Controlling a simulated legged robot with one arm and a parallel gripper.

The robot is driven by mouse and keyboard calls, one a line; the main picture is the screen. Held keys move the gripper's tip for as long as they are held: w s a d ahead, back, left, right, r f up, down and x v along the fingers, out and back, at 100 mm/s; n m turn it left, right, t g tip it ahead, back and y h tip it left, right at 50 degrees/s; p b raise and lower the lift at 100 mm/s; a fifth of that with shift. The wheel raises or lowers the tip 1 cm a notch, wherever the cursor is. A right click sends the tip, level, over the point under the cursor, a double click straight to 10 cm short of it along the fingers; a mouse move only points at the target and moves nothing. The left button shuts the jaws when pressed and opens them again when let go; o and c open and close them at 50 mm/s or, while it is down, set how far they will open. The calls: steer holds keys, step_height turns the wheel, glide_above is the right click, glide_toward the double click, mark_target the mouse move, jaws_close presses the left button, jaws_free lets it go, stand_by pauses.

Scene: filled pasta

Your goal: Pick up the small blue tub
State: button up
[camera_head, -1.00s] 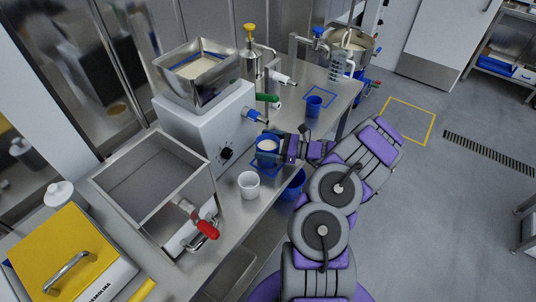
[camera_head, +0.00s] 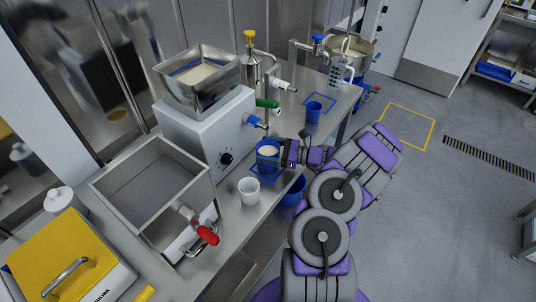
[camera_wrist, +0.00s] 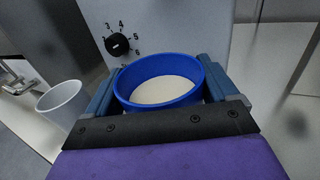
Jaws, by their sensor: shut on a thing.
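A small blue tub (camera_head: 268,161) with pale, creamy contents stands at or just above a blue outlined square (camera_head: 256,178) on the steel bench. I cannot tell whether its base touches the bench. My gripper (camera_head: 283,153) comes from the right and is shut on it. In the wrist view the blue tub (camera_wrist: 122,91) sits upright between my two fingers (camera_wrist: 160,95), one on each side of its wall. Its lower part is hidden by the gripper body.
A white cup (camera_head: 248,191) stands close by on the left. The white machine (camera_head: 205,125) with its hopper is behind the tub. Another blue container (camera_head: 313,113) stands farther back in a blue square. A larger blue bin (camera_head: 294,190) is below the bench edge.

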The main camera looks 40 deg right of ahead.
steer(key=shift+r, duration=0.1)
step_height(320, 180, up, 4)
steer(key=shift+f+p, duration=0.1)
steer(key=shift+p, duration=0.6)
steer(key=s+a+r+p, duration=0.1)
steer(key=s+a+p, duration=0.1)
steer(key=s, duration=1.3)
steer(key=shift+s+a+p, duration=0.2)
steer(key=shift+s+p, duration=0.2)
steer(key=shift+s, duration=0.15)
